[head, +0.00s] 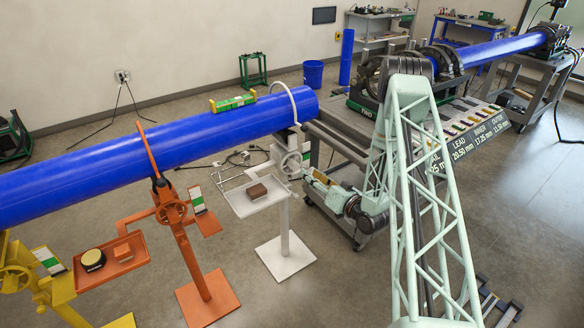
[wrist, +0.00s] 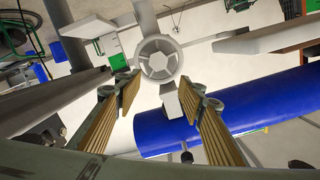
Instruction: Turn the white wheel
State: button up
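The white wheel (head: 291,163) is on the white stand (head: 286,250), under the near end of the blue pipe. In the wrist view the white wheel (wrist: 159,62) faces the camera, with a hexagonal hub inside a round rim. My gripper (wrist: 160,90) is open, its two ribbed tan fingers spread on either side below the wheel in the picture. Nothing is between the fingers, and they appear apart from the wheel.
The long blue pipe (head: 150,150) runs above the stands. A white tray (head: 256,196) with a brown block (head: 256,191) is left of the wheel. An orange stand (head: 190,250) is farther left. The fusion cart (head: 345,140) is behind and right.

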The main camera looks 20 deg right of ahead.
aim_at(297, 167)
jog(key=shift+s+f+m+t, duration=0.4)
jog(key=shift+s+f, duration=0.55)
jog(key=shift+f, duration=0.3)
jog(key=shift+w, duration=0.1)
jog(key=shift+w+a+b, duration=0.15)
jog(key=shift+w+a, duration=0.2)
jog(key=shift+w, duration=1.9)
jog(key=shift+w+a+b, duration=0.1)
jog(key=shift+w+a, duration=0.3)
jog(key=shift+w, duration=1.85)
jog(key=shift+w+a+b, duration=0.15)
jog(key=shift+w+a, duration=0.2)
jog(key=shift+w, duration=1.9)
jog(key=shift+d, duration=0.1)
jog(key=c, duration=1.1)
